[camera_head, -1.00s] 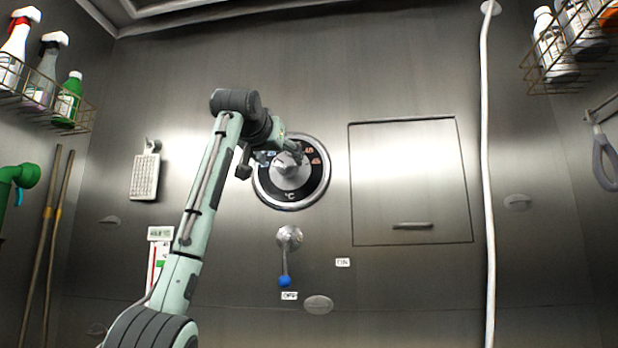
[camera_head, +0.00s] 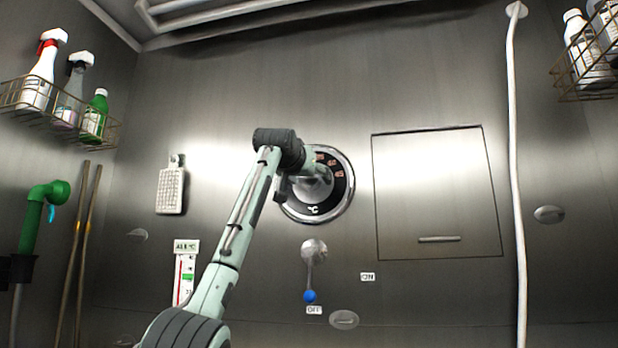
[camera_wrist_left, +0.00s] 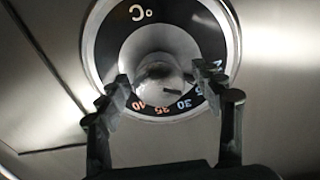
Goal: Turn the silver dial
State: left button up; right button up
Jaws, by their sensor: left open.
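The silver dial (camera_head: 320,188) is a round knob on a black ring with °C and numbers, set in the metal back wall. My left arm reaches it from the lower left and covers its left part in the head view. In the left wrist view the dial's knob (camera_wrist_left: 158,60) lies between the two fingers of my left gripper (camera_wrist_left: 165,100). The gripper is open, one finger on each side, over the ring's numbers. I cannot tell whether a finger touches the knob. My right gripper is not in view.
A closed panel (camera_head: 436,190) is to the right, then a white pipe (camera_head: 515,170). A wire rack with bottles (camera_head: 30,100) is at the left. A thermometer card (camera_head: 184,275) is below left.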

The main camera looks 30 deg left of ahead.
pick_arm(q)
jog(key=shift+c, duration=0.6)
jog(key=c, duration=1)
jog(key=n, duration=0.3)
jog(key=shift+n, duration=0.4)
jog(key=shift+c, duration=0.2)
jog(key=o, duration=1.2)
jog(key=shift+c, duration=0.2)
